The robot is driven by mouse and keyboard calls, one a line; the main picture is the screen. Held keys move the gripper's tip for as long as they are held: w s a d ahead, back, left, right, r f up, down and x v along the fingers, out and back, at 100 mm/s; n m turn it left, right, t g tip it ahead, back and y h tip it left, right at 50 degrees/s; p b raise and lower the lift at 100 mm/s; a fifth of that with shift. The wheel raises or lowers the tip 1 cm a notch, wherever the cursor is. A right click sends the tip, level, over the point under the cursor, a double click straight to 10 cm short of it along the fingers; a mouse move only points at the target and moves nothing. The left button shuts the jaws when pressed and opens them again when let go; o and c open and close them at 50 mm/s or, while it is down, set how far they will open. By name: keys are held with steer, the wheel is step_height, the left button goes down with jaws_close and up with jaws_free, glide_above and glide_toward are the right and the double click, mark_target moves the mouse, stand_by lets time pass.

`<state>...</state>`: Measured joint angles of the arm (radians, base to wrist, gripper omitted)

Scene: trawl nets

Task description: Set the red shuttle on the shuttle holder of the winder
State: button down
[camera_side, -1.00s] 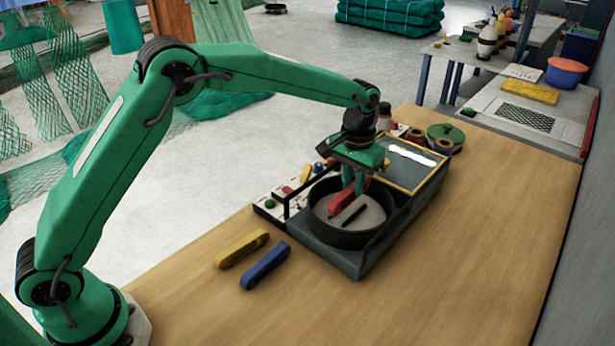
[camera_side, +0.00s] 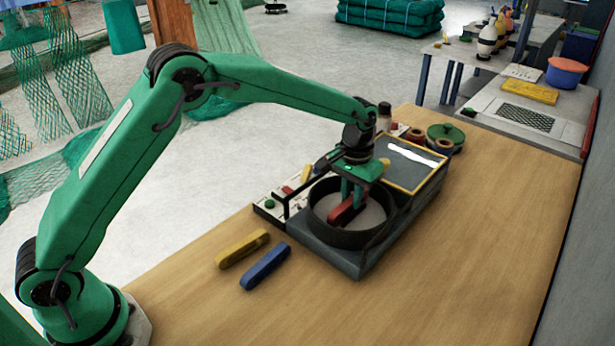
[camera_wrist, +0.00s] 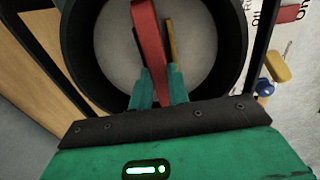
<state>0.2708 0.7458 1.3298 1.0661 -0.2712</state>
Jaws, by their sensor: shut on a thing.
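My gripper (camera_side: 352,194) is shut on the red shuttle (camera_side: 345,213) and points down into the round dark-walled pan (camera_side: 316,226) of the winder. In the wrist view the red shuttle (camera_wrist: 149,35) runs lengthwise between the two green fingertips. A narrow brownish bar (camera_wrist: 171,42) lies on its right, and it may be the shuttle holder. In the side view the holder is hidden behind the shuttle and gripper. I cannot tell whether the shuttle touches it.
A yellow shuttle (camera_side: 242,248) and a blue shuttle (camera_side: 265,267) lie on the wooden table left of the winder. A framed slate (camera_side: 411,168) stands behind the pan. Spools (camera_side: 446,138) sit at the back. The table's right side is clear.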

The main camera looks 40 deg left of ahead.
steer(key=shift+f, duration=0.3)
stand_by(0.6)
steer(key=c, duration=1.3)
jaws_free()
steer(key=shift+o, duration=0.2)
steer(key=shift+r, duration=3.95)
